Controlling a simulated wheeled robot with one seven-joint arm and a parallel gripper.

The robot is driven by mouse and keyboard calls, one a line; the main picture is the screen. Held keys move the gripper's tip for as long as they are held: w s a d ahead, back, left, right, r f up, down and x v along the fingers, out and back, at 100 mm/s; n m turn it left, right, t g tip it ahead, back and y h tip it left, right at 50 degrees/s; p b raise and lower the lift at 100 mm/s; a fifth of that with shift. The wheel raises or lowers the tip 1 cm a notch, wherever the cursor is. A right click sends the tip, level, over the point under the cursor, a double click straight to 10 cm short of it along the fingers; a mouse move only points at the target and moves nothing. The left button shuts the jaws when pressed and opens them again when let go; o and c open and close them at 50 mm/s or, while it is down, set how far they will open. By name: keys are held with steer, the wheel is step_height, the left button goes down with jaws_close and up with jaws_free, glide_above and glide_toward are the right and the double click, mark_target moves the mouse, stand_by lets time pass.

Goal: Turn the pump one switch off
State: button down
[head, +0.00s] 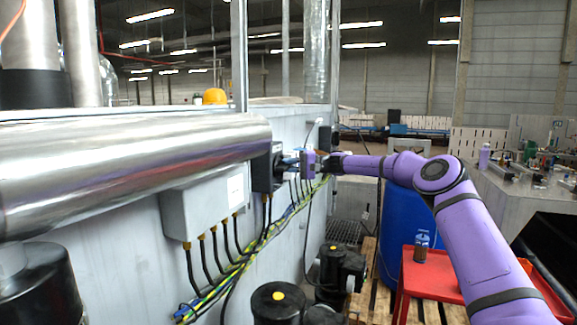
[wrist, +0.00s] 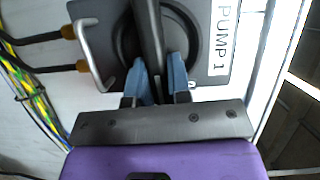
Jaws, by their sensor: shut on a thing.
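The pump one switch (wrist: 221,62) is a dark grey box with a white "PUMP 1" label, at the top of the wrist view. Its round black dial carries a long handle (wrist: 149,38) that points along the picture's vertical, tilted slightly. My gripper (wrist: 160,75) has its two blue fingers on either side of the handle and is shut on it. The dial is partly hidden by the fingers and handle.
A grey junction box (head: 205,207) with several cables hangs on the wall beside the switch. A large metal pipe (head: 120,165) runs in front at left. Below are black pumps (head: 340,266), a blue barrel (head: 398,235) and a red cart (head: 432,275).

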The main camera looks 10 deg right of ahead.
steer(key=shift+d+f+m, duration=0.1)
steer(key=shift+m, duration=0.3)
steer(key=c, duration=1.1)
jaws_free()
steer(key=shift+o, duration=0.2)
steer(key=v, duration=1)
steer(key=shift+d+f, duration=0.15)
steer(key=shift+d, duration=0.2)
